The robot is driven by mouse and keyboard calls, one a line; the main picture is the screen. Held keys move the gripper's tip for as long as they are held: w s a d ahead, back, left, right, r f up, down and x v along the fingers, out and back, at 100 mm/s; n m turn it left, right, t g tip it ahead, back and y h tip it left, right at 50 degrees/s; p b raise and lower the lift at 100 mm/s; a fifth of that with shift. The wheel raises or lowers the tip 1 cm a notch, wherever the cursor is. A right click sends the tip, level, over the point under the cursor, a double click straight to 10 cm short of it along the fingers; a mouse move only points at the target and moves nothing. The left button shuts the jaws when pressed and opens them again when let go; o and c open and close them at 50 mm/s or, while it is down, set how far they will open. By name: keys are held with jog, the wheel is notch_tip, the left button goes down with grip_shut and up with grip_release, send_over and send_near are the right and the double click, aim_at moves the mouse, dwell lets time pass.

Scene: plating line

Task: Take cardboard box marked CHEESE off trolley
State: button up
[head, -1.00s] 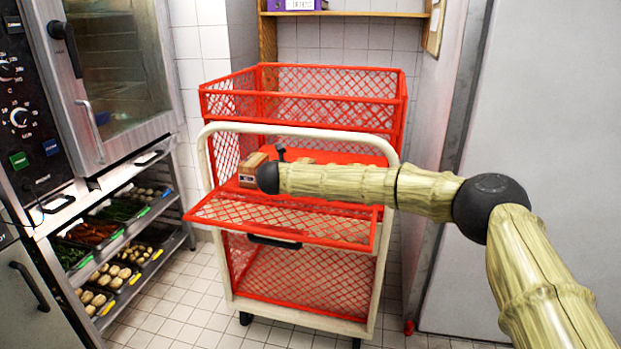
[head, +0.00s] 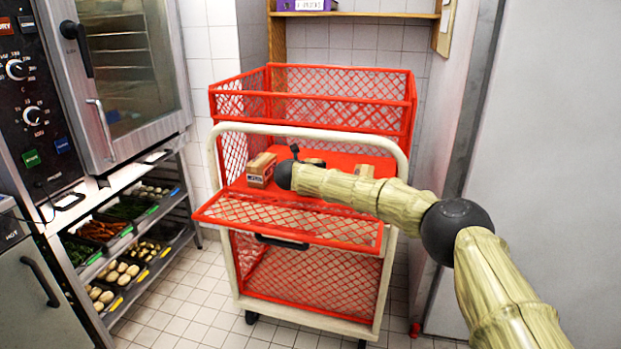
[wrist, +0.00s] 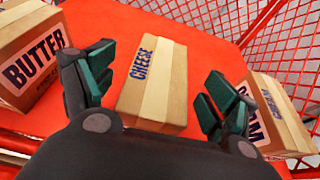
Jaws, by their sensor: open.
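The cardboard box marked CHEESE (wrist: 155,85) lies on the red trolley shelf, in the middle of the wrist view. My gripper (wrist: 160,92) is open, with one green-padded finger on each side of the box and gaps between. In the head view the gripper's fingers are mostly hidden behind my own arm. The red mesh trolley (head: 312,255) with a cream frame stands in the middle of the head view, its front flap folded down.
A box marked BUTTER (wrist: 30,58) is left of the gripper; it also shows in the head view (head: 261,170). Another box (wrist: 280,115), its label partly hidden, is close on the right. Mesh walls enclose the shelf. An oven (head: 110,80) stands left.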

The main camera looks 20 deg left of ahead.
jog(key=shift+w+f, duration=0.2)
jog(key=shift+w, duration=0.4)
jog(key=c, duration=1.5)
jog(key=shift+c, duration=0.3)
jog(key=shift+r, duration=0.1)
